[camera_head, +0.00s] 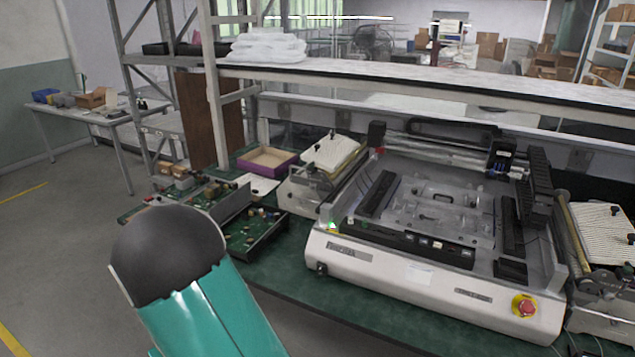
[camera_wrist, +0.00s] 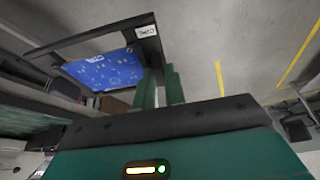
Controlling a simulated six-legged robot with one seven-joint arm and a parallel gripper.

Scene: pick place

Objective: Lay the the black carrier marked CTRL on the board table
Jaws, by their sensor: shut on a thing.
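The black carrier (camera_wrist: 150,48) shows in the wrist view as a dark frame around a blue board (camera_wrist: 108,70). A white label at its upper right corner seems to read CTRL. My gripper (camera_wrist: 160,74) is shut on the carrier's edge near that corner, and the carrier hangs out to the left of the fingers. In the head view the carrier and gripper are out of sight; only my teal arm shows at lower left. The board table (camera_head: 415,207) appears to be the bed of the white machine, between dark rails, with clear plates and small parts on it.
The white machine (camera_head: 430,285) stands on a green bench (camera_head: 350,318), with a red stop button (camera_head: 524,305) at its front right. Feeder units flank it. A board rack (camera_head: 250,232) and purple-edged box (camera_head: 268,160) lie left. A shelf (camera_head: 400,78) spans behind it.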

